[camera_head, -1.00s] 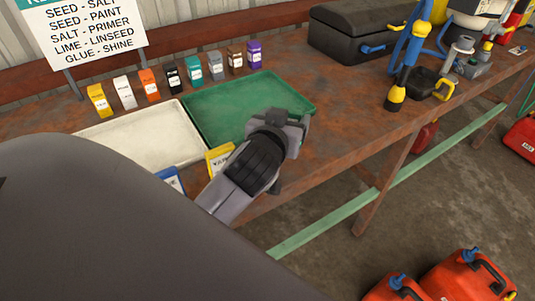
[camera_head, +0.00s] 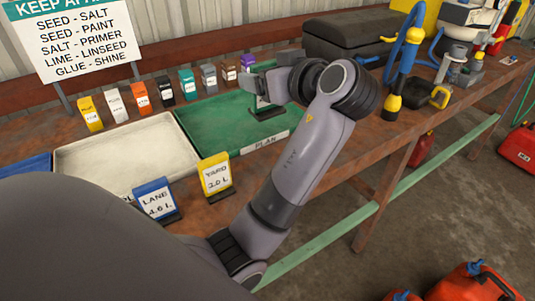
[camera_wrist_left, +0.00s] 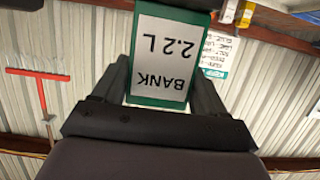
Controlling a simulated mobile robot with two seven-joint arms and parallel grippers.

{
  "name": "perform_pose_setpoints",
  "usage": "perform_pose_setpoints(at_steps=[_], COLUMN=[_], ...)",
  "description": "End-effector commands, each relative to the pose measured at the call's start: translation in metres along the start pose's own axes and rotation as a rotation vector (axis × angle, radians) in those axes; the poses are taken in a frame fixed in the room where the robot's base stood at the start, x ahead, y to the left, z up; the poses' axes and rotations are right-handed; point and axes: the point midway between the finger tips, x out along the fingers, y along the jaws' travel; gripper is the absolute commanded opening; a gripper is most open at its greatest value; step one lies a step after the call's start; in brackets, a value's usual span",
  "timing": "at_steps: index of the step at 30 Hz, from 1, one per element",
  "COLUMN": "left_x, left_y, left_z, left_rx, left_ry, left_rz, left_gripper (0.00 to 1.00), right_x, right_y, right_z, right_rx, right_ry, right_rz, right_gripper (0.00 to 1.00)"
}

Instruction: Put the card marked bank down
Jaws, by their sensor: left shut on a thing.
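The card marked BANK 2.2 L (camera_wrist_left: 164,50) has a green border and shows upside down in the left wrist view, between the fingers of my left gripper (camera_wrist_left: 160,84). In the head view my left gripper (camera_head: 262,84) is shut on this card, over the back right part of the green tray (camera_head: 215,140). The card's dark base (camera_head: 268,113) hangs low at the tray; I cannot tell whether it touches. The card looks about upright. My right gripper is not in view.
A blue LANE card (camera_head: 155,200) and a yellow YARD card (camera_head: 216,175) stand at the bench's front. A white tray (camera_head: 110,165) lies left of the green one. Several small coloured packets (camera_head: 164,90) line the back. A black case (camera_head: 345,38) stands to the right.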

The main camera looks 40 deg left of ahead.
Motion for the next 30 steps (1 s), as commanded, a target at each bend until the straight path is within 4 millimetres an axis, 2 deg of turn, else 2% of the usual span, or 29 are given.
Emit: perform_pose_setpoints(at_steps=[1, 6, 12, 19, 25, 30], left_x=[0.005, 0.019, 0.032, 0.038, 0.047, 0.048], left_y=[-0.001, -0.001, -0.001, 0.000, 0.000, 0.000], left_z=[0.015, 0.059, 0.100, 0.120, 0.149, 0.156], left_rx=[0.009, 0.009, 0.005, 0.002, 0.004, 0.000], left_ry=[0.002, 0.002, 0.002, 0.002, 0.003, 0.001], left_rz=[-0.003, -0.002, 0.000, 0.002, 0.001, 0.003], left_gripper=[0.40, 0.40, 0.40, 0.40, 0.40, 0.40], right_x=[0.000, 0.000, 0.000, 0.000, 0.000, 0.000], right_y=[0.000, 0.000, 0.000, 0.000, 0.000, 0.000], right_z=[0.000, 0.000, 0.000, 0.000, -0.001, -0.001], right_rx=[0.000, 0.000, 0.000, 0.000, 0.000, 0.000], right_ry=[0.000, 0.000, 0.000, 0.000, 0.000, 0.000], right_rz=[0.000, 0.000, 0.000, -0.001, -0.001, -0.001], right_gripper=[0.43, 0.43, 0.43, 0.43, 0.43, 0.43])
